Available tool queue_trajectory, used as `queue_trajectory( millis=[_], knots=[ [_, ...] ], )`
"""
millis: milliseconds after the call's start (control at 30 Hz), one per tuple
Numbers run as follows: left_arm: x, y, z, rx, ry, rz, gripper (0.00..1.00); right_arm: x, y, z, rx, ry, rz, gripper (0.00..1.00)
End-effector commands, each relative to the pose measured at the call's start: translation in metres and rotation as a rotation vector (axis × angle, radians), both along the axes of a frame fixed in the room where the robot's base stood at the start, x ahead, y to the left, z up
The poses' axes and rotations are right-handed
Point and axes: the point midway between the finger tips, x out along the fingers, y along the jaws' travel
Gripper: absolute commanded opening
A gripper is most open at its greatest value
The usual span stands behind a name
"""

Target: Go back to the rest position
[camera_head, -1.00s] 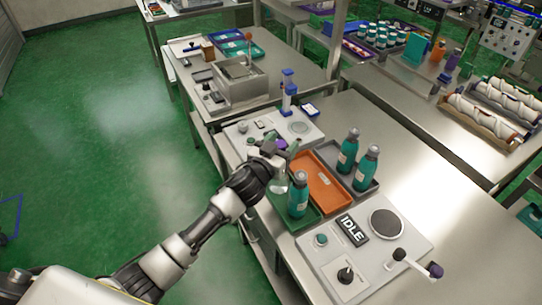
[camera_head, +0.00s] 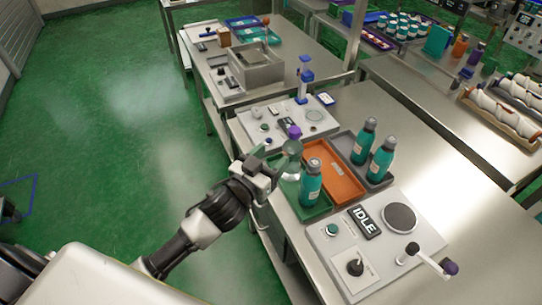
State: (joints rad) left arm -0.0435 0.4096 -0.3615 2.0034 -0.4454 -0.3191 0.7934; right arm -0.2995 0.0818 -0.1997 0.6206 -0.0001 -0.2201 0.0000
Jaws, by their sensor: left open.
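My left gripper (camera_head: 269,158) is open at the left edge of the workbench. Its fingers are just left of a clear bottle with a purple cap (camera_head: 291,161), which stands upright at the far end of the green tray (camera_head: 318,212). The fingers overlap the bottle's edge in the picture, so I cannot tell whether they touch it. A teal bottle (camera_head: 311,184) stands in the same tray, nearer to me. My right gripper is not in view.
An orange tray (camera_head: 343,184) and a grey tray (camera_head: 346,142) with two teal bottles lie to the right. A control panel reading IDLE (camera_head: 366,222) with a lever (camera_head: 430,262) is nearer. Open green floor (camera_head: 110,130) lies left of the bench.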

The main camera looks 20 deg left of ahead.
Motion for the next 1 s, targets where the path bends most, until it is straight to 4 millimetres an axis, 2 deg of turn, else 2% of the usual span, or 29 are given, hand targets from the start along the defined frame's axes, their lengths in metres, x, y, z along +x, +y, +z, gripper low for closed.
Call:
queue_trajectory(
  millis=[267, 367, 433, 567, 700, 1000],
  knots=[
    [-0.002, 0.001, -0.002, 0.001, 0.011, 0.011, 0.60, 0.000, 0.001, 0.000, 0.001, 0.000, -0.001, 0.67],
    [-0.011, 0.006, -0.011, 0.009, 0.075, 0.063, 0.60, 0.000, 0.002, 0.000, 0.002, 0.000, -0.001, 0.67],
    [-0.025, 0.013, -0.023, 0.024, 0.163, 0.123, 0.60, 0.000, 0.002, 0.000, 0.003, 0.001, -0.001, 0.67],
    [-0.069, 0.028, -0.056, 0.081, 0.419, 0.230, 0.60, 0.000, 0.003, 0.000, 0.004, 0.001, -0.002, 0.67],
    [-0.123, 0.037, -0.082, 0.153, 0.690, 0.260, 0.60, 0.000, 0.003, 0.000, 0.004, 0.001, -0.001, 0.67],
    [-0.212, 0.039, -0.103, 0.254, 1.070, 0.181, 0.60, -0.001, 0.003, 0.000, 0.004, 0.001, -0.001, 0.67]
  ],
)
